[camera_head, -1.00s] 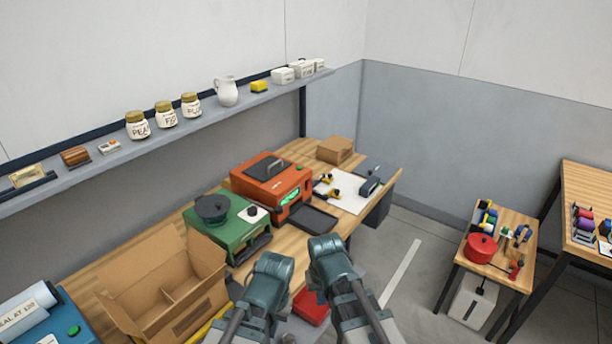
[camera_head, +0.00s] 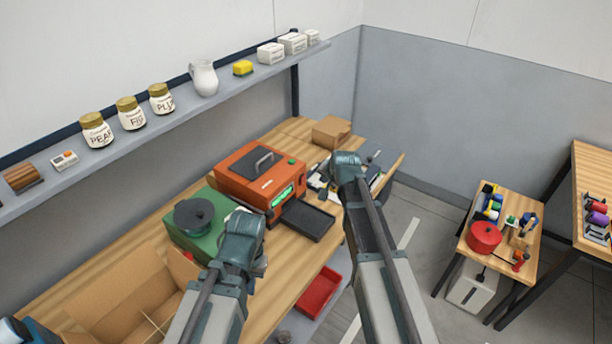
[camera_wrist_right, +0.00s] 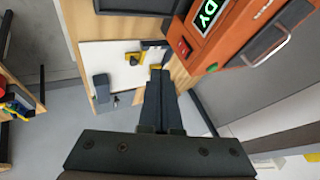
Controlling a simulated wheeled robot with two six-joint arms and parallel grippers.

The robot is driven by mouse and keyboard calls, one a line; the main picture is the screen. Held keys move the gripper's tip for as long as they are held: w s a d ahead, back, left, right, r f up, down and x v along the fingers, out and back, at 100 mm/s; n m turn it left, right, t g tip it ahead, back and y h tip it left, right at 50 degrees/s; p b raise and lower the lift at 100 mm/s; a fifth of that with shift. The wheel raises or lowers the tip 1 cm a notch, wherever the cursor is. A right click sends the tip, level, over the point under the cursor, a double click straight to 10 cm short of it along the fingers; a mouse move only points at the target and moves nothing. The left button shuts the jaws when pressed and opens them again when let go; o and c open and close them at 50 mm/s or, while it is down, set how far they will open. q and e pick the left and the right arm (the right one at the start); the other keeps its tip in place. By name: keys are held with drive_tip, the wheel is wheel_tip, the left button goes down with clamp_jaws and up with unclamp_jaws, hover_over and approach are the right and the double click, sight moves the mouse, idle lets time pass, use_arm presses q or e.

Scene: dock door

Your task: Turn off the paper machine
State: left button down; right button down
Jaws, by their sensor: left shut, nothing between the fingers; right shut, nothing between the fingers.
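An orange machine (camera_head: 258,178) with a grey lid handle and a lit green display (camera_head: 283,195) stands on the wooden bench. In the right wrist view the orange machine (camera_wrist_right: 238,50) shows part of its display text, "DY", a red switch (camera_wrist_right: 183,46) and a green button (camera_wrist_right: 212,68). My right gripper (camera_wrist_right: 160,73) is shut and empty, apart from the orange machine and below its switch in that view. My left gripper (camera_head: 243,235) is shut and empty, in front of the green machine (camera_head: 195,228); its fingers are largely hidden in the head view.
A black tray (camera_head: 307,221) sits before the orange machine. A white board (camera_wrist_right: 115,60) with yellow-black tools lies beside it. An open carton (camera_head: 120,290) is at left, a small box (camera_head: 331,131) behind, a red bin (camera_head: 318,292) below the bench. A jar shelf (camera_head: 145,130) runs above.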

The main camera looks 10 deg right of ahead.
sight(305, 179)
use_arm(q)
drive_tip(key=shift+f, duration=0.1)
use_arm(e)
drive_tip(key=shift+f, duration=0.1)
